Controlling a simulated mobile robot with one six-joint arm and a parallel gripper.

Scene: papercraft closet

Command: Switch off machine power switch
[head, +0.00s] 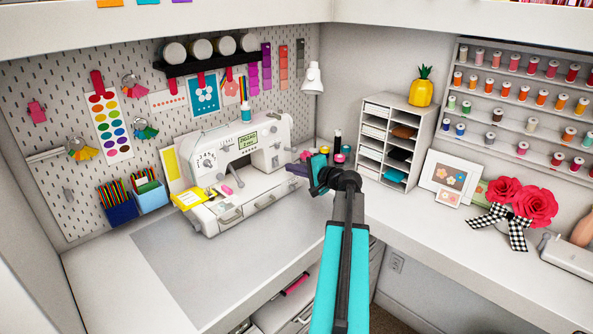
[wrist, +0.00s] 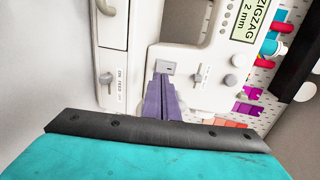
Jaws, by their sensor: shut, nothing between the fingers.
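The white sewing machine (head: 238,150) stands on the desk against the pegboard, with a green display reading ZIGZAG 2 mm. My gripper (head: 293,168) is at the right end of the machine, its purple fingers pointing left toward it. In the wrist view my gripper (wrist: 163,80) is shut and empty. Its tips are just below a small grey rectangular switch (wrist: 168,67) on the machine's side; I cannot tell whether they touch it, or which way it is set. A knob (wrist: 105,78) beside an ON/OFF label, apparently reading FEED, is to the left.
A small lever (wrist: 198,76) and round buttons sit right of the fingers on the machine. Dark bottles and colourful spools (head: 340,155) stand behind my gripper. A white cubby shelf (head: 397,140) stands to the right. The grey mat (head: 200,270) in front is clear.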

